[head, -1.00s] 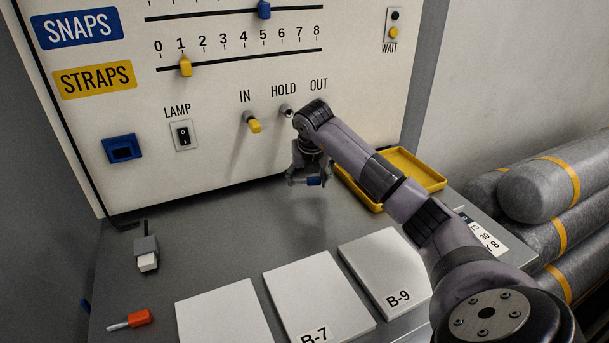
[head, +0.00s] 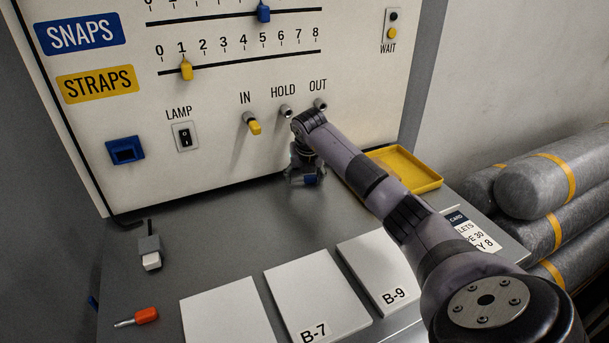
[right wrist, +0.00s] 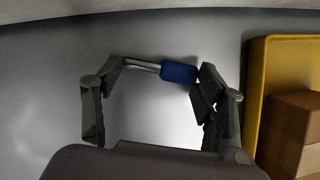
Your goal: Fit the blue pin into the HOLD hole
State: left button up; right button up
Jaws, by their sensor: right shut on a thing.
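The panel's HOLD hole (head: 286,111) is a small metal-rimmed socket between IN and OUT, and nothing is in it. My right gripper (head: 303,177) is below it, in front of the panel and above the grey bench. The right gripper is shut on the blue pin (head: 311,178). In the right wrist view the blue pin (right wrist: 179,72) lies crosswise between the fingertips, its blue grip at the right finger and its bare metal shaft towards the left finger. The pin is apart from the hole. My left gripper is not in view.
A yellow pin (head: 254,127) sits in the IN hole. The OUT hole (head: 320,104) is empty. A yellow tray (head: 432,183) is right of the gripper; the right wrist view shows brown blocks (right wrist: 296,130) in it.

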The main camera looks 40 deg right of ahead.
jog(key=shift+f, duration=0.2)
jog(key=o, duration=1.2)
jog(key=shift+o, duration=0.2)
jog(key=p+v, duration=0.3)
jog(key=shift+w+d+r, duration=0.1)
jog(key=shift+r, duration=0.25)
jog(key=s+a, duration=0.2)
jog(key=s, duration=0.1)
jog(key=s+a, duration=0.2)
jog(key=s, duration=0.1)
jog(key=s+a+p, duration=0.1)
jog(key=s+a, duration=0.1)
jog(key=s, duration=0.1)
jog(key=shift+f, duration=0.4)
jog(key=shift+s+a, duration=0.45)
jog(key=shift+s, duration=0.1)
